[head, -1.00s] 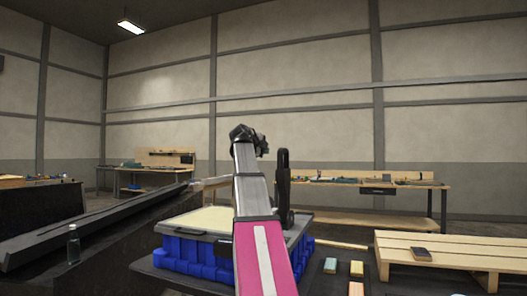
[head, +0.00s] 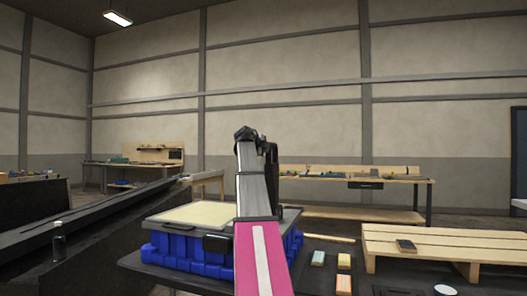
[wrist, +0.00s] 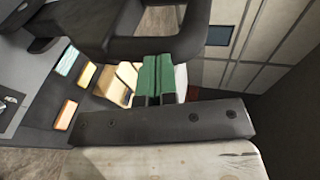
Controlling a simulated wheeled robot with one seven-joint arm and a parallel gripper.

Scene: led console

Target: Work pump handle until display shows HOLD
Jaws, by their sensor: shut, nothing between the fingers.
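My gripper (wrist: 158,72) shows in the wrist view as two green fingers that are shut together, with nothing between them. A dark looped part (wrist: 165,48), which looks like the pump handle, lies across the top of this view, close beyond the fingertips; I cannot tell if they touch. In the head view a dark upright part (head: 271,165), perhaps the same handle, stands mostly behind my arm. A blue base with a cream top (head: 197,213) sits left of my arm. A small dark box (head: 217,242) is on its front edge. No display text is readable.
Small coloured blocks (head: 318,258) lie on the dark table to the right of my arm. A wooden pallet table (head: 430,242) with a dark item is further right. A bottle (head: 58,241) stands at the left beside a dark sloped beam. Workbenches line the back wall.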

